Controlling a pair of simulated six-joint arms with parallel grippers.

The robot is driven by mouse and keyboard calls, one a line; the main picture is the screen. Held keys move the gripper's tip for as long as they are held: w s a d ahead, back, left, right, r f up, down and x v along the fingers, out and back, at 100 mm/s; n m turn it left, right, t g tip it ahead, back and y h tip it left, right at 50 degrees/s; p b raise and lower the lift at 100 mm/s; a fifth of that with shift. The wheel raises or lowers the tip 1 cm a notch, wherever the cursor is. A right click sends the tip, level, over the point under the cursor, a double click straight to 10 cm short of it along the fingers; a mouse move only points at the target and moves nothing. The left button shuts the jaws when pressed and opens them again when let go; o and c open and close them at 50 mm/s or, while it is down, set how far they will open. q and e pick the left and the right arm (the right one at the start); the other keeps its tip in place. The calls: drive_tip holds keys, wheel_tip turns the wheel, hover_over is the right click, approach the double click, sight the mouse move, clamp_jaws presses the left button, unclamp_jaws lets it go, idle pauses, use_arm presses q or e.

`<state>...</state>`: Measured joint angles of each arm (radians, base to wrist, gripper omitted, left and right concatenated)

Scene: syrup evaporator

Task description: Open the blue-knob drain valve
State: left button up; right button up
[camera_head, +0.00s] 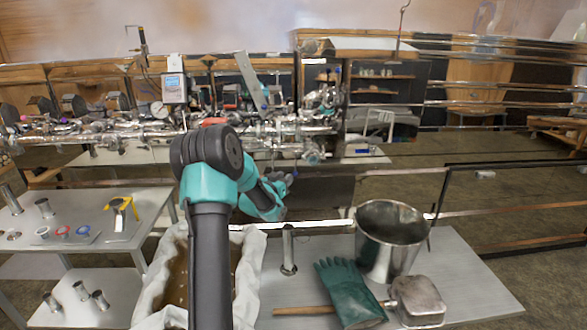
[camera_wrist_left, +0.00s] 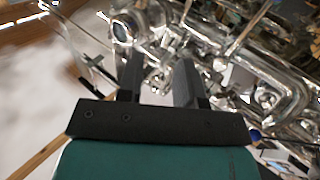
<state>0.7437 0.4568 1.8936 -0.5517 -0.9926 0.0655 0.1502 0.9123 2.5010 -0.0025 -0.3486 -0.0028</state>
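A shiny steel valve and pipe assembly (camera_head: 190,132) runs along the back left in the head view. A small dark-blue spot on it (camera_head: 313,158) may be the valve's blue knob, but it is too small to be sure. In the left wrist view, a small blue piece (camera_wrist_left: 255,135) shows at the right among the pipes, beside the gripper. My left gripper (camera_wrist_left: 158,78) has its two dark fingers apart with nothing between them, pointing at the pipes. In the head view my left gripper (camera_head: 280,182) is just in front of the pipes, partly hidden by its arm. My right gripper is out of view.
A front table holds a steel bucket (camera_head: 392,238), a green glove (camera_head: 348,293), a wooden-handled steel tool (camera_head: 418,300), and a cloth-lined tray (camera_head: 250,275). A left side table (camera_head: 150,200) holds cups and small parts.

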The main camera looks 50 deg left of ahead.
use_arm(q)
drive_tip(key=shift+y, duration=0.3)
drive_tip(key=s+a+f, duration=0.2)
drive_tip(key=a+f, duration=0.1)
drive_tip(key=shift+s+a+f, duration=0.1)
drive_tip(key=shift+s, duration=0.2)
drive_tip(key=shift+w, duration=0.1)
drive_tip(key=x, duration=1.7)
drive_tip(key=shift+w+f, duration=0.1)
drive_tip(key=shift+f, duration=0.3)
clamp_jaws()
